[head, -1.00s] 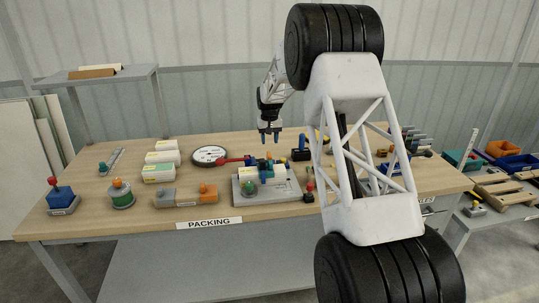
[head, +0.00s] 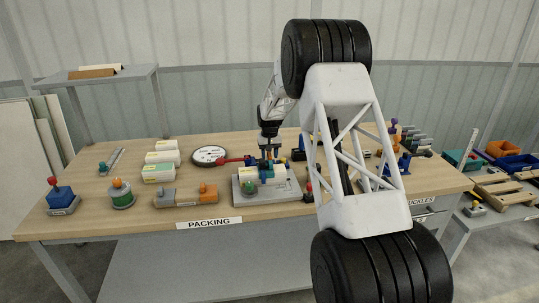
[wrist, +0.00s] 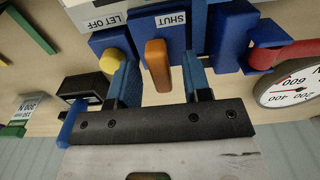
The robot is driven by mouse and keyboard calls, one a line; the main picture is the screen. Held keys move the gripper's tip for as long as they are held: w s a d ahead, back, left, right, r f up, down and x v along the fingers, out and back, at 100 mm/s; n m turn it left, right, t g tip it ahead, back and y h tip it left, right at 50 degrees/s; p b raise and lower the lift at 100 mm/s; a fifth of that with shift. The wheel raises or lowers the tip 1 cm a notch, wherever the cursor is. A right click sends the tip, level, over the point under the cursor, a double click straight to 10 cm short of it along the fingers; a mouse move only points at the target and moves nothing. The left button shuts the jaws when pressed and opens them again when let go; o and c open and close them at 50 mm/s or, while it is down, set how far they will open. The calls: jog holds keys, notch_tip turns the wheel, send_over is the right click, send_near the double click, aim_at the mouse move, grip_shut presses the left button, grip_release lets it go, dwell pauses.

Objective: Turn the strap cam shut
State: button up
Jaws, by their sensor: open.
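The strap cam's orange lever (wrist: 157,66) stands on a blue body (wrist: 172,22) in the wrist view, close to the label reading SHUT. A second label reading LET OFF (wrist: 101,20) lies to its left. My gripper (wrist: 164,76) is open, one blue finger on each side of the lever, with visible gaps. In the head view my gripper (head: 270,156) is low over the fixture on the grey plate (head: 284,193), and hides much of the blue body and the lever there.
A yellow knob (wrist: 115,62) sits just left of my left finger. A red handle (wrist: 288,52) leads to a round gauge (wrist: 293,88) on the right.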

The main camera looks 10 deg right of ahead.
grip_shut()
